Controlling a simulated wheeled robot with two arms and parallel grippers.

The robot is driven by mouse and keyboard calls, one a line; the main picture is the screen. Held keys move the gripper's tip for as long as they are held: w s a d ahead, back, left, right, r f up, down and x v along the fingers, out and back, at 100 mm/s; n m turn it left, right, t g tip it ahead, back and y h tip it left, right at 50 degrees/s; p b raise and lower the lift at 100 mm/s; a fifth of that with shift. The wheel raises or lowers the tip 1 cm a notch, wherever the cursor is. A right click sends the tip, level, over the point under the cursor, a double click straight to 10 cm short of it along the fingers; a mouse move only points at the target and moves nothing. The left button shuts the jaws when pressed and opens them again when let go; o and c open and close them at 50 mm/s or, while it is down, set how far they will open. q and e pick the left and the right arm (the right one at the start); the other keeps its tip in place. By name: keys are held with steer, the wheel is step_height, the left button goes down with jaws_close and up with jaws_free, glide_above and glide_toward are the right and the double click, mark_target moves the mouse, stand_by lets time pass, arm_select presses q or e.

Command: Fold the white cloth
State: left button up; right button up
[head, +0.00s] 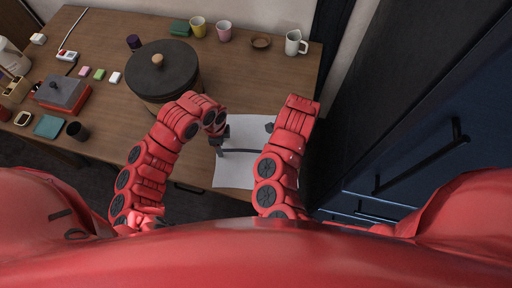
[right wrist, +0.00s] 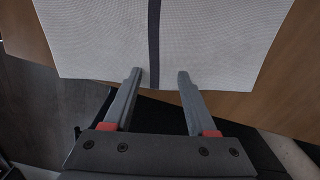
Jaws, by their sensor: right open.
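The white cloth (head: 236,174) lies flat on the wooden table near its front edge, with a dark stripe (head: 240,151) across it. In the right wrist view the cloth (right wrist: 215,40) fills the upper part, its stripe running away from me. My right gripper (right wrist: 160,74) is open and empty, its fingertips overlapping the cloth's near edge in that view, with the stripe between them; contact is unclear. In the head view my right arm covers part of the cloth's right side. My left gripper (head: 217,142) is at the cloth's left edge; its fingers are too small to read.
A large dark lidded pot (head: 162,75) stands left of the cloth, close to my left arm. Cups (head: 224,32), a white mug (head: 295,43) and a small bowl (head: 261,43) stand at the back. A dark blue cabinet (head: 425,150) is at the right. Table behind the cloth is clear.

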arm_select(q)
steer(key=shift+f, duration=0.1)
steer(key=shift+c, duration=0.8)
arm_select(e)
steer(key=shift+s+f, duration=0.1)
steer(key=shift+c, duration=0.8)
arm_select(q)
jaws_close()
arm_select(e)
jaws_close()
